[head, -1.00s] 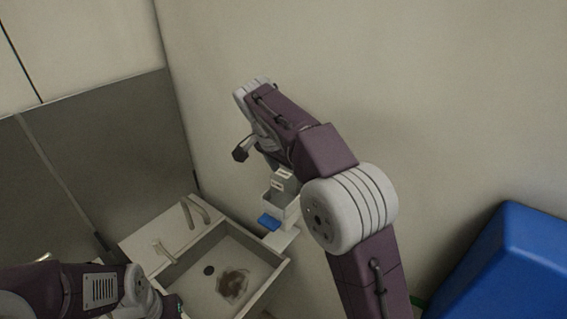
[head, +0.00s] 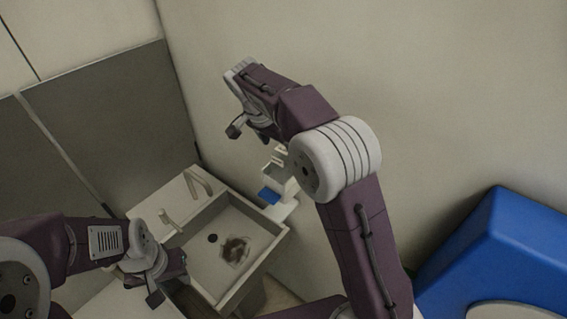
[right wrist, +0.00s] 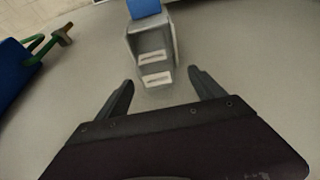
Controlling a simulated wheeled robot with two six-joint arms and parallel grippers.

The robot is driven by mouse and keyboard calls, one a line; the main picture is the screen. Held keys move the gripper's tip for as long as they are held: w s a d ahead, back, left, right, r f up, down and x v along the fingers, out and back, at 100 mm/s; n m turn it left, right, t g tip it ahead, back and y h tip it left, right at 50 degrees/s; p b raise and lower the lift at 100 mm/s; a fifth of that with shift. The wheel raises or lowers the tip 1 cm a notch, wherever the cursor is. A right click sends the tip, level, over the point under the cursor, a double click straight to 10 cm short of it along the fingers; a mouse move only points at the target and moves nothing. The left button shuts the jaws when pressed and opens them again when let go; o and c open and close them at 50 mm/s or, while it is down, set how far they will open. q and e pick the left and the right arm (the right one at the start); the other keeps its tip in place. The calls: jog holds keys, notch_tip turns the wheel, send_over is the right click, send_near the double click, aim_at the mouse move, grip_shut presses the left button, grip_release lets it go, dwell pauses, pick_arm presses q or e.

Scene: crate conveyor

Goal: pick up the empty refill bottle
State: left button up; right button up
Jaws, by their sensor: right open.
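The refill bottle (right wrist: 150,47) appears as a grey, box-like body with two pale bands in the right wrist view. It sits in or against a white holder with a blue part (right wrist: 144,8). In the head view the white holder (head: 280,183) is on the wall side of the sink, with its blue part (head: 268,196) low in front. My right gripper (right wrist: 160,82) is open and empty, its fingers spread at either side of the bottle's near end. My left gripper (head: 168,283) is over the counter left of the sink; its jaw opening is unclear.
The sink (head: 228,250) has a brown stain, a drain and a tap (head: 198,182). A blue padded object (head: 500,240) stands at the right. The wall is close behind the holder. A green and brass fitting (right wrist: 50,42) shows at the left of the wrist view.

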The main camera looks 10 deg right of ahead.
aim_at(282, 150)
jog(key=x, duration=0.2)
jog(key=s+p+x, duration=0.1)
jog(key=shift+w+d+f, duration=0.2)
jog(key=shift+f, duration=0.2)
jog(key=shift+w+d+f, duration=0.2)
jog(key=shift+w+f, duration=0.15)
jog(key=shift+f, duration=0.1)
jog(key=shift+s+a+r, duration=0.1)
jog(key=shift+s, duration=0.05)
jog(key=c, duration=1.4)
jog(key=shift+c, duration=0.2)
jog(key=shift+r, duration=0.2)
jog(key=r, duration=0.1)
jog(key=r+b, duration=0.1)
jog(key=r, duration=0.1)
jog(key=shift+s+d+r+b, duration=0.3)
jog(key=shift+s+r+b, duration=0.05)
jog(key=shift+r, duration=0.05)
jog(key=s+d+r+b, duration=0.3)
jog(key=s+d+r, duration=0.3)
jog(key=s, duration=0.3)
jog(key=shift+r, duration=0.35)
